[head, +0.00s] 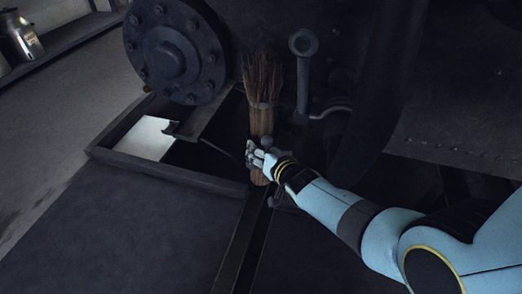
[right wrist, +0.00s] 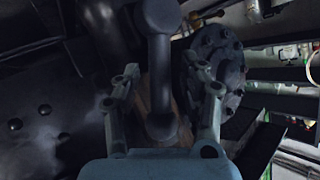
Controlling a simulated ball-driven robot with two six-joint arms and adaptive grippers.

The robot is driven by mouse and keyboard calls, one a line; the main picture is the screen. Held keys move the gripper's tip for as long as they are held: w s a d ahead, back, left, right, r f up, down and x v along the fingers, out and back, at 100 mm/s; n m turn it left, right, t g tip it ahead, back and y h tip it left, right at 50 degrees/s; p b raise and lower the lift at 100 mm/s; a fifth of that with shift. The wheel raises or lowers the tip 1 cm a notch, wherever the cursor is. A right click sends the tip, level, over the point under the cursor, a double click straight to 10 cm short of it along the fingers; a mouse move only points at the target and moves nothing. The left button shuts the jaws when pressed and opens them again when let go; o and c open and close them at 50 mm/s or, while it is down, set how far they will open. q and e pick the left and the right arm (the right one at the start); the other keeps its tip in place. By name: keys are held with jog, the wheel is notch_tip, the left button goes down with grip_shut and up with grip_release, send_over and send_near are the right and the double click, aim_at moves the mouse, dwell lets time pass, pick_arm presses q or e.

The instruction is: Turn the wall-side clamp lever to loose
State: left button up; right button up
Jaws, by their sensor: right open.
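In the head view my right gripper (head: 258,156) is in front of the lower part of an upright bristle broom (head: 262,85). In the right wrist view my right gripper (right wrist: 163,72) is open, with one finger on each side of a dark bar (right wrist: 160,75) with rounded ends. The fingers look apart from the bar. A dark upright post with a round top (head: 303,75) stands right of the broom in the head view. I cannot tell which of these is the wall-side clamp lever, or its setting. My left gripper is not in view.
A round bolted flange (head: 172,60) is at the upper left and also shows in the right wrist view (right wrist: 215,55). Below it is a framed floor opening (head: 180,178) with a pale sheet (head: 146,138). A metal can (head: 22,38) stands far left. The floor at lower left is clear.

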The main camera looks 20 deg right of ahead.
jog(key=shift+s, duration=0.1)
jog(key=shift+s+r, duration=0.1)
jog(key=shift+s, duration=0.2)
jog(key=v, duration=1.1)
jog(key=shift+r, duration=0.2)
